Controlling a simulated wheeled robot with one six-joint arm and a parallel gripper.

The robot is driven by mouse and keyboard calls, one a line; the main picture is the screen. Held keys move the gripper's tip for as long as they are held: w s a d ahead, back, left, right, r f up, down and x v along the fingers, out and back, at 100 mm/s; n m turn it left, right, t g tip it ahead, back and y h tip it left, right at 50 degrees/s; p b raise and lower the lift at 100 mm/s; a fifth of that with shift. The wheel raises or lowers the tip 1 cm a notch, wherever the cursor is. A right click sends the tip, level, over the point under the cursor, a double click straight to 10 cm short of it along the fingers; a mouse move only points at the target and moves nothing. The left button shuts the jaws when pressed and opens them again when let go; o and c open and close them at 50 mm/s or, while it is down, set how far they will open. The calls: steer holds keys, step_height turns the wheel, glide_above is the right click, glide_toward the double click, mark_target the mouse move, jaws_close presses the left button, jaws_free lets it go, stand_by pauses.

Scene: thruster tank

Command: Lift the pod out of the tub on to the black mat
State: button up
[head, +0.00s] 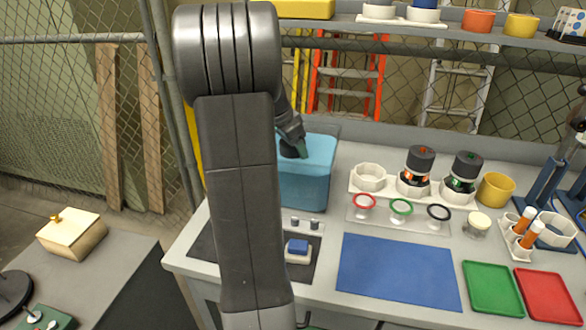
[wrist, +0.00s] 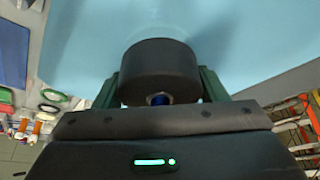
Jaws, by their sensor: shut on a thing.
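The blue tub (head: 305,190) stands on the bench behind my arm, which hides its left part. My gripper (head: 299,146) reaches down into the tub's top. In the wrist view my gripper (wrist: 160,82) has its two green fingers shut on the sides of the pod's black round cap (wrist: 158,62). A bit of blue shows below the cap. Pale blue fills the view around the pod, so it is still at the tub. How deep it sits cannot be told. A dark flat mat (head: 208,246) lies on the bench's left front, partly hidden by my arm.
Two similar pods with black caps, orange (head: 417,168) and green (head: 461,175), stand in white holders to the right. A blue mat (head: 398,272) and green (head: 492,288) and red (head: 548,294) trays lie in front. A shelf (head: 430,42) runs above.

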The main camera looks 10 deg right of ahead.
step_height(320, 180, up, 10)
steer(key=shift+r+p, duration=0.1)
steer(key=shift+p, duration=0.3)
step_height(320, 180, up, 17)
steer(key=p, duration=1.4)
stand_by(0.8)
stand_by(1.4)
